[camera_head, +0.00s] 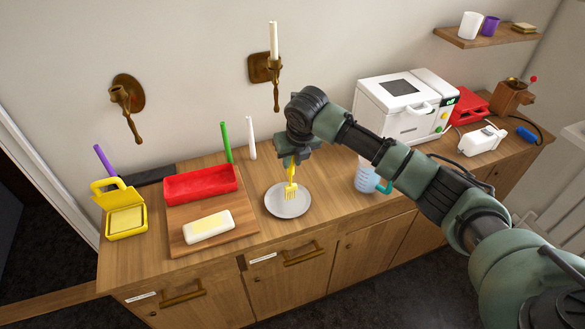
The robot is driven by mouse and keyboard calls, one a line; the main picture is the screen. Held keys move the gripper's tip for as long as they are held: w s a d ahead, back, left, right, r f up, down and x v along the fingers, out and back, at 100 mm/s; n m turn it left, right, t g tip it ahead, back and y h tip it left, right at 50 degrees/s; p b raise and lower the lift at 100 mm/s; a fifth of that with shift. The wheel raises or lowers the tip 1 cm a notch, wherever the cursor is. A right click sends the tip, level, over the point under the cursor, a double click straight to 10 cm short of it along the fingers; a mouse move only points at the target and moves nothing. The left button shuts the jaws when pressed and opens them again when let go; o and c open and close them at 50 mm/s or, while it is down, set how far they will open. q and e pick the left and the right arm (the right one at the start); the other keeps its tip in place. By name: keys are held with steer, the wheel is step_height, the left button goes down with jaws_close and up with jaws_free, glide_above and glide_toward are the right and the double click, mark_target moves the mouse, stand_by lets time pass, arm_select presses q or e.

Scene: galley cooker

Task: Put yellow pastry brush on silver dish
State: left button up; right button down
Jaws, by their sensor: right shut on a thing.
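The yellow pastry brush (291,189) hangs upright, bristle end down, from my right gripper (291,160). The gripper is shut on the upper part of its handle, which the fingers partly hide. The silver dish (289,209) is a round plate on the wooden counter, directly below the gripper. The brush's lower end shows against the dish; I cannot tell whether it touches it. My left gripper is not in view.
Left of the dish, a wooden board (178,240) holds a red tray (201,184) and a white butter dish (208,227). A yellow open box (126,219) stands further left. A clear jug (367,178) stands right of the dish, near my right arm. A white oven (405,105) is behind.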

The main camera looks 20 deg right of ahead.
mark_target(292, 172)
step_height(292, 172, down, 4)
steer(key=shift+r+p, duration=0.15)
steer(key=shift+p, duration=0.35)
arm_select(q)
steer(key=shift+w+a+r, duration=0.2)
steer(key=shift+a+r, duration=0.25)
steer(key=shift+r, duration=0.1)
arm_select(e)
steer(key=shift+f, duration=0.35)
steer(key=shift+f, duration=0.1)
steer(key=c, duration=1.3)
jaws_free()
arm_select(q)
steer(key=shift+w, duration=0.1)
arm_select(e)
steer(key=shift+s+r, duration=0.1)
steer(key=shift+r, duration=0.35)
arm_select(q)
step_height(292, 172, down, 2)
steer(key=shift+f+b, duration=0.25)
steer(key=shift+b, duration=1)
arm_select(e)
steer(key=v, duration=1.1)
steer(key=shift+s+r, duration=0.1)
